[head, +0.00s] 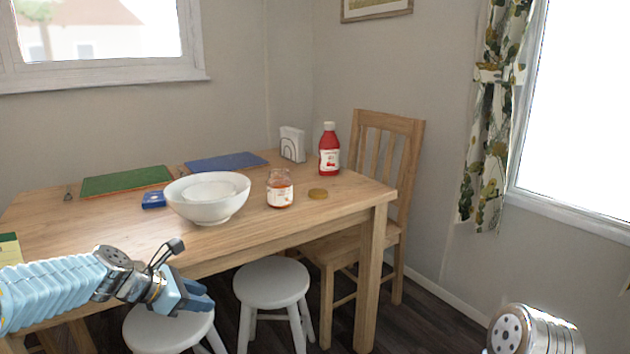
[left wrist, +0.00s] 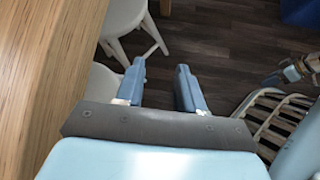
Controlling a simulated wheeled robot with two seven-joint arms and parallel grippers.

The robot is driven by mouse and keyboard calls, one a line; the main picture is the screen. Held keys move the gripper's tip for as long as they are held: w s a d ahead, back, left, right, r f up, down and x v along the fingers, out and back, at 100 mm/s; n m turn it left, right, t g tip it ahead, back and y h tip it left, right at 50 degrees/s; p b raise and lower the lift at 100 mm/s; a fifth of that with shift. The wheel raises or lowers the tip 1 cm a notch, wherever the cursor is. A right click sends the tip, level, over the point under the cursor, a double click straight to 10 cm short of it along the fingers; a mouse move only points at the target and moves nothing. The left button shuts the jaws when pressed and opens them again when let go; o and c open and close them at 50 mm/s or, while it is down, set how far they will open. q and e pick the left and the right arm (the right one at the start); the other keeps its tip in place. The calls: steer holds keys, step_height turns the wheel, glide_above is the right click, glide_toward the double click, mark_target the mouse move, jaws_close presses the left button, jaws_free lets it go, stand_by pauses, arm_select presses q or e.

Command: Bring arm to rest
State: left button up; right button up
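My left arm comes in from the left in the head view, with its blue left gripper (head: 198,297) in front of the table's near edge, above a white stool. In the left wrist view the two fingers of the left gripper (left wrist: 160,88) stand apart with only the floor and a bit of stool seen between and beyond them, so it is open and empty. A grey and white part of my right arm (head: 535,332) shows at the lower right of the head view. The right gripper itself cannot be made out in the head view.
The wooden table (head: 120,215) holds white bowls (head: 205,212), an open jar (head: 280,190), its lid (head: 318,193), a red bottle (head: 329,152), and a green mat (head: 125,180). White stools (head: 271,283) and a wooden chair (head: 392,130) stand close by. Floor at the right is clear.

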arm_select(q)
steer(key=s+d+f+m+g+y, duration=0.1)
steer(key=s+d+f+m, duration=0.2)
steer(key=f, duration=0.6)
steer(key=s+d+f+m+g, duration=0.1)
steer(key=s+f+m+g, duration=0.2)
steer(key=f, duration=0.6)
steer(key=s+d+f+m+y, duration=0.1)
steer(key=s+d+f+m, duration=0.3)
steer(key=f, duration=0.6)
steer(key=s+d+f+m+g, duration=0.1)
steer(key=s+d+f+m, duration=0.1)
steer(key=s+f+m, duration=0.3)
steer(key=s+d+f+m+g, duration=0.1)
steer(key=s+d+f+m, duration=0.2)
steer(key=s, duration=0.7)
step_height(320, 180, down, 2)
steer(key=m, duration=0.4)
steer(key=shift+s+m+p, duration=0.3)
steer(key=shift+s+p, duration=0.05)
steer(key=shift+s, duration=0.05)
